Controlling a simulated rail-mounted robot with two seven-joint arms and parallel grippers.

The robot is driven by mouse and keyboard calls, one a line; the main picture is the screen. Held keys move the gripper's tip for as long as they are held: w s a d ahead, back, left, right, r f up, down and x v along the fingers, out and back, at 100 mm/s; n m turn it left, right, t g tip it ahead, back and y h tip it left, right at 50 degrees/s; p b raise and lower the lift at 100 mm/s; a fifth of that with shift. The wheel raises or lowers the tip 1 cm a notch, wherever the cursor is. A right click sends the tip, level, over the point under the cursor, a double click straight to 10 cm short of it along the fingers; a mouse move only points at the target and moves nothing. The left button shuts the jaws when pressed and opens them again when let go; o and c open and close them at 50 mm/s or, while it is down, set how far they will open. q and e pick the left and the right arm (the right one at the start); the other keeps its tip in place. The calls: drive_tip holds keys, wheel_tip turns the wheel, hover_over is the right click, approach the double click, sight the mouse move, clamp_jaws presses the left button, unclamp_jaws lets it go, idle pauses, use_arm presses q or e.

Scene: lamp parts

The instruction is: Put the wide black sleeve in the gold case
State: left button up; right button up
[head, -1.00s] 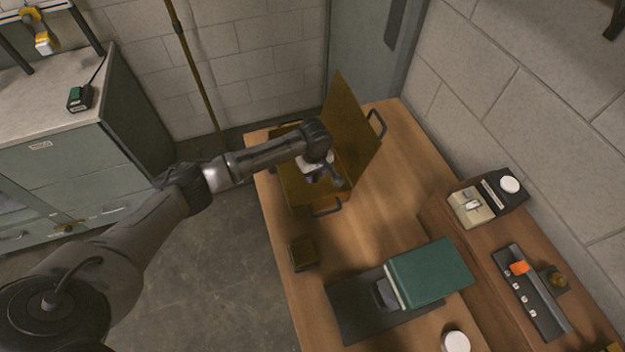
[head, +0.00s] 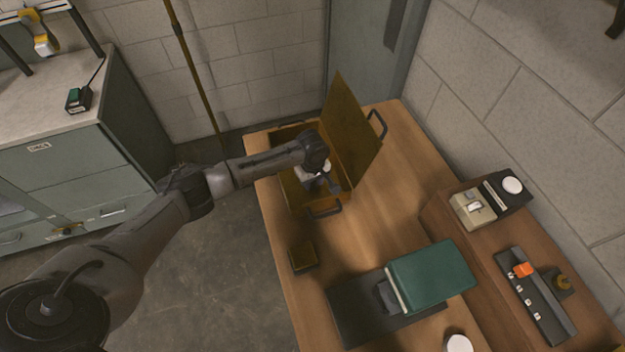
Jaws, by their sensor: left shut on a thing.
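The gold case (head: 352,135) stands at the back of the wooden table with its lid raised on the right. My left gripper (head: 322,186) is over the case's open box, pointing down, with my arm covering part of the opening. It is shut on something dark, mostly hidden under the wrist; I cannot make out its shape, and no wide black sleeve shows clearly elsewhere. My right gripper does not show.
A small dark gold box (head: 302,256) sits near the table's left edge. A tray (head: 535,297) with small parts lies at right. The table between case and green box is clear.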

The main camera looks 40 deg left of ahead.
use_arm(q)
drive_tip(key=o, duration=0.9)
wheel_tip(320, 180, up, 12)
drive_tip(key=shift+r+p, duration=0.15)
drive_tip(key=shift+p, duration=0.9)
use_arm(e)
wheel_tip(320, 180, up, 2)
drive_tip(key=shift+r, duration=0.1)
